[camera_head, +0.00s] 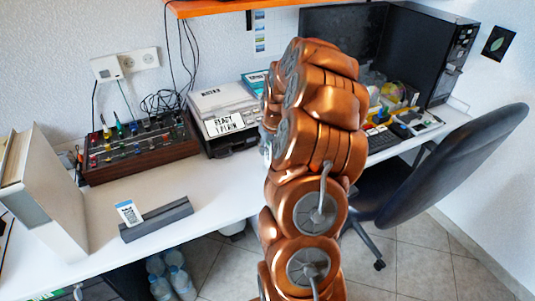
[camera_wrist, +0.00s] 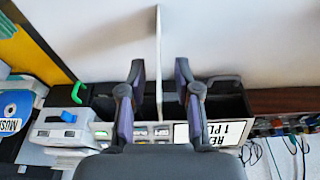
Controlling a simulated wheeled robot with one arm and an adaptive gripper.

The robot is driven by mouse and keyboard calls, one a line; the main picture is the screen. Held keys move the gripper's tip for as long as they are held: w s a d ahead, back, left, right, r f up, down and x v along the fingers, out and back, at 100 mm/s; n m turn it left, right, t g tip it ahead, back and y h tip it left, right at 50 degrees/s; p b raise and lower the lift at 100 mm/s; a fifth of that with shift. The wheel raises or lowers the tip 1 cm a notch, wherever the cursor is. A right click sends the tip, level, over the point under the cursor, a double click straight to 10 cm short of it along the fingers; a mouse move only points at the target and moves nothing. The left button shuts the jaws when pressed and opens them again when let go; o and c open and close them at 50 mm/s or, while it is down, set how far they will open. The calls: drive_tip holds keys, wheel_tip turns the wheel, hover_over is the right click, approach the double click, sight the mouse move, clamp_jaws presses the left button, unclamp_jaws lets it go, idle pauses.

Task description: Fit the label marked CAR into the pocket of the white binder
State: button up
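A large white upright binder-like object (camera_head: 52,200) stands at the left end of the desk in the head view. A small white card (camera_head: 129,212) with dark and blue marks stands in a dark grey holder (camera_head: 165,222) to its right. I cannot read CAR on it. My gripper (camera_wrist: 158,88) shows in the wrist view with its two fingers apart. A thin pale upright strip (camera_wrist: 158,45) shows between the fingers, with gaps on both sides. I cannot tell what it is. In the head view my arm hides the gripper.
An orange shelf (camera_head: 215,8) hangs above. A dark chair (camera_head: 440,165) stands at right. The desk's front left is mostly clear.

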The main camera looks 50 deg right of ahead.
sight(267, 168)
drive_tip(key=shift+p+x, duration=0.3)
drive_tip(key=shift+x, duration=1.25)
drive_tip(key=shift+w, duration=0.1)
clamp_jaws()
